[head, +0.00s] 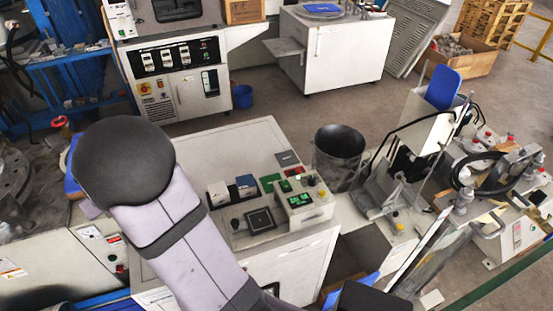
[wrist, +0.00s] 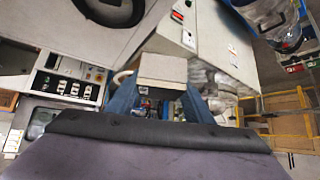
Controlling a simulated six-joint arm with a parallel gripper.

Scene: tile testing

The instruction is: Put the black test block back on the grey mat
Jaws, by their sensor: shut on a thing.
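In the wrist view my gripper (wrist: 162,92) has its two blue fingers on either side of a block with a pale grey-beige face (wrist: 162,68). In the head view my arm crosses the lower left, and I cannot make out the gripper or the held block. A small dark grey square, possibly the grey mat (head: 287,158), lies on the white bench top (head: 220,150), toward its back right.
A dark bin (head: 339,147) stands right of the bench. The bench's back left is clear.

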